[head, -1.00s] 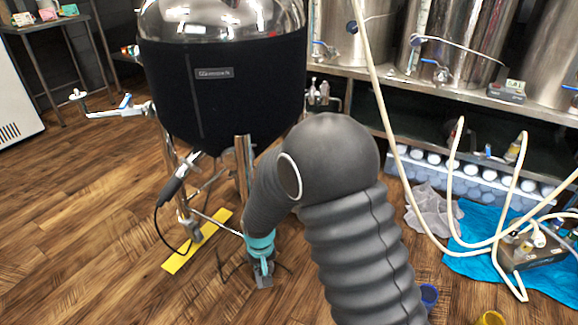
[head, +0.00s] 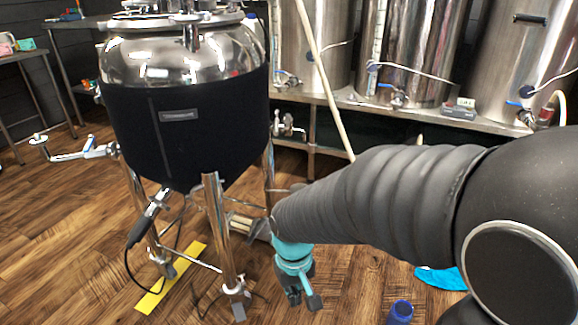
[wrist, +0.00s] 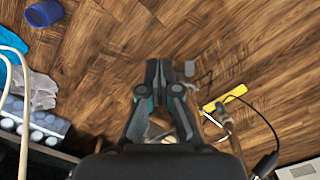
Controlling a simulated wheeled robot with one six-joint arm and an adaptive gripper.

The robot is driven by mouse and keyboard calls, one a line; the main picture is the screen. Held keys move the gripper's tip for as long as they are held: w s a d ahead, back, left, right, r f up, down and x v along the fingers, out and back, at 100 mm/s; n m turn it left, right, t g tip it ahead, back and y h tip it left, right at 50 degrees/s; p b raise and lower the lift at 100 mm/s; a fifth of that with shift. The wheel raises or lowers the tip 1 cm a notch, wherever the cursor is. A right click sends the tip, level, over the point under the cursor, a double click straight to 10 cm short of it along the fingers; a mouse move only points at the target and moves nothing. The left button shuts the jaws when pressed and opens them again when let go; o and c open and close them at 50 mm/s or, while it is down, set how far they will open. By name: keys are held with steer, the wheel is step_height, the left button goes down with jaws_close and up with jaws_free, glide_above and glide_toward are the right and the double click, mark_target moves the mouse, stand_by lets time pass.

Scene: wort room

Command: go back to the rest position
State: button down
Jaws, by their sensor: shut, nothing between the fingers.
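My gripper (head: 297,294) hangs at the end of my grey-sleeved arm in the head view, below a teal collar. It points down at the wooden floor, to the right of the black-jacketed steel kettle (head: 190,130). In the wrist view my gripper (wrist: 160,68) has its fingertips together, with nothing between them. Bare floor lies beyond the fingertips.
The kettle's metal leg (head: 219,230) stands close to the left of my gripper. A yellow strip (head: 172,276) lies under the kettle. A blue cup (head: 400,312) and a blue cloth (head: 440,278) lie right. Steel tanks (head: 430,50) stand on a shelf behind.

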steer(key=s+d+r+m+t+p, duration=0.2)
steer(key=d+r, duration=0.5)
steer(key=r, duration=0.4)
steer(key=s+d+r+m+t+p, duration=0.2)
steer(key=s+d+r, duration=0.4)
steer(key=r, duration=0.6)
steer(key=d+t+p, duration=0.1)
steer(key=p, duration=0.1)
steer(key=shift+s+d+m+t+p, duration=0.3)
steer(key=shift+s, duration=0.05)
